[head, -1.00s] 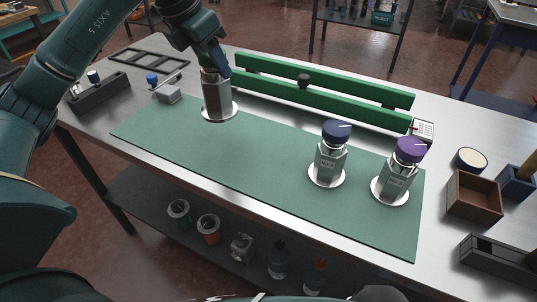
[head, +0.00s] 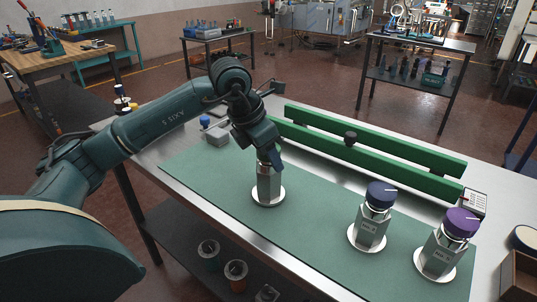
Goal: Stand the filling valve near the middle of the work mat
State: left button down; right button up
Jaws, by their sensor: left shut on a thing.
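My left gripper (head: 268,150) is shut on a grey hexagonal-bodied valve (head: 268,186) and reaches it from above. The valve is upright over the left part of the green work mat (head: 315,213), with a white disc at its foot. Its top is hidden by my gripper, and I cannot tell whether its foot bears on the mat. A similar valve with a blue cap (head: 381,194) stands on a white disc to the right. Another with a purple cap (head: 460,223) stands further right. My right gripper is not in view.
A small grey block with a blue knob (head: 205,121) stands at the back left. A keypad box (head: 474,202) and brown wooden box (head: 520,272) are at right.

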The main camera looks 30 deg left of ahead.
pick_arm(q)
jog(key=shift+f, duration=0.15)
jog(key=c, duration=0.7)
grip_release()
jog(key=shift+f, duration=0.1)
jog(key=shift+r, duration=0.35)
jog(key=v, duration=1.1)
jog(key=shift+s+r, duration=0.2)
jog(key=shift+r, duration=0.05)
